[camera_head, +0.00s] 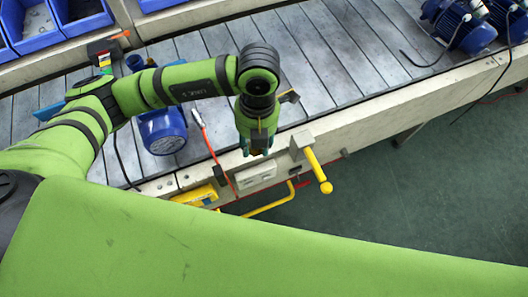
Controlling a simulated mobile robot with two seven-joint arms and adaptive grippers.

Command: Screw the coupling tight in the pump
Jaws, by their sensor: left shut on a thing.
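My left gripper (257,148) points down at the front edge of the conveyor. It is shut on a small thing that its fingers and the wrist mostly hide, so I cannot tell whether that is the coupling. A blue pump (163,131) stands on the conveyor to the left of the gripper, partly covered by my left forearm. I cannot make out a coupling at the pump. My right gripper is not in view.
The slatted conveyor (320,60) has free room right of my arm. A yellow lever (318,171) sticks out from its front rail. An orange-red cable (213,150) hangs over the rail near the gripper. More blue motors (458,27) stand at the far right; blue bins (28,25) stand behind.

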